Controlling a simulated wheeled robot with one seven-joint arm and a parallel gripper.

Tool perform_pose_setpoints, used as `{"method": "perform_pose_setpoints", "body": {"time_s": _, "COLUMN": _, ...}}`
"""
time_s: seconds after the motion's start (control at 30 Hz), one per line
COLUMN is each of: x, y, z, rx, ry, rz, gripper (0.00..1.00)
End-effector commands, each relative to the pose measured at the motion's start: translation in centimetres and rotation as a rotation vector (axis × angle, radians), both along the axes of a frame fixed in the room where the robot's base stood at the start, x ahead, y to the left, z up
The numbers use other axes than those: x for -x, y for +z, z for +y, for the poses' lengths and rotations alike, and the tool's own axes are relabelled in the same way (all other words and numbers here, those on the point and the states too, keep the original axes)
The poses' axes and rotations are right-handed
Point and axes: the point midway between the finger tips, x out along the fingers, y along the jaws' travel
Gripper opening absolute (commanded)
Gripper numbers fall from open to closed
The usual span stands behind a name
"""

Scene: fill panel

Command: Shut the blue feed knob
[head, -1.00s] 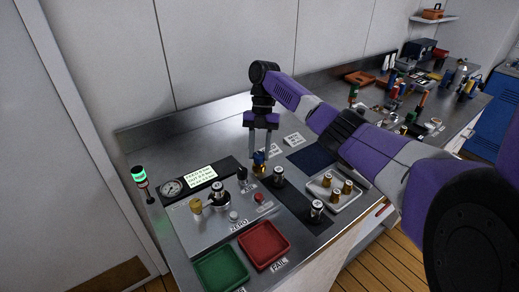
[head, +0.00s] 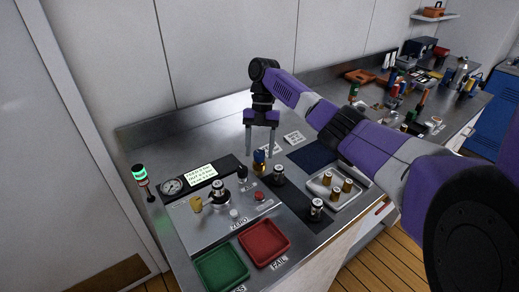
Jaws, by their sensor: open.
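The blue feed knob (head: 259,155) stands upright on a brass fitting at the back edge of the metal test panel (head: 185,218). My gripper (head: 260,155) points straight down over it with its two grey fingers spread. One finger is to the left of the knob and one to the right, with a visible gap on each side. The fingertips are at about the knob's height. Nothing is held. Whether the knob is turned open or shut cannot be told at this size.
A black-capped valve (head: 242,172) and a silver-topped fitting (head: 278,174) stand close to the knob. A gauge (head: 172,186), a lit display (head: 201,175) and a green lamp (head: 139,172) are left. Green (head: 221,268) and red (head: 264,242) trays lie in front; a parts tray (head: 324,196) is right.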

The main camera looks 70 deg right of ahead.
Motion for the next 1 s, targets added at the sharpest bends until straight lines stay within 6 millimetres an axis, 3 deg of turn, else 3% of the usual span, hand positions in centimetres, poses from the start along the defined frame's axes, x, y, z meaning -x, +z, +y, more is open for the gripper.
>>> {"method": "perform_pose_setpoints", "body": {"time_s": 0.5, "x": -0.7, "y": 6.6, "z": -2.7, "rx": 0.003, "ry": 0.0, "rz": 0.0, "gripper": 0.56}}
{"method": "perform_pose_setpoints", "body": {"time_s": 1.0, "x": -0.7, "y": 7.0, "z": -2.8, "rx": 0.001, "ry": 0.001, "rz": -0.001, "gripper": 0.56}}
